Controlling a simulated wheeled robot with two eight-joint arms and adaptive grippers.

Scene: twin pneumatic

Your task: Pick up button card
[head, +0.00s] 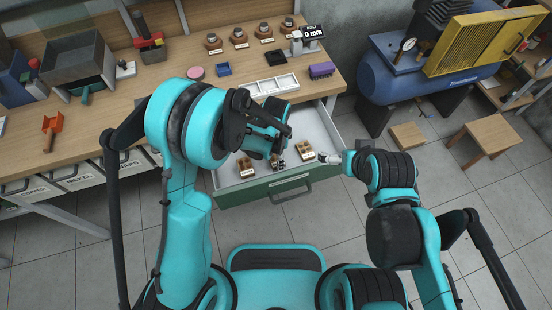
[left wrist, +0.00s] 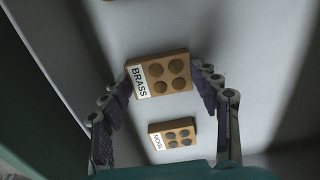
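A tan button card marked BRASS (left wrist: 160,75), with several round brown buttons, sits between the fingertips of my left gripper (left wrist: 162,70) in the left wrist view. The fingers touch its two short edges. It looks larger than the card marked NICKEL (left wrist: 173,133), which lies on the pale drawer floor. In the head view my left gripper (head: 275,160) points down over the open drawer (head: 229,182), and its arm hides part of the drawer. Other small cards show on the drawer floor, one left (head: 246,167) and one right (head: 303,144). My right gripper (head: 328,157) is beside the drawer's right side; its fingers are too small to read.
The wooden workbench (head: 125,95) above the drawer holds a white sectioned tray (head: 271,86), a purple brush (head: 321,71) and several small jars on stands. A blue compressor (head: 420,82) and a wooden stool (head: 490,135) stand at right. The floor in front is clear.

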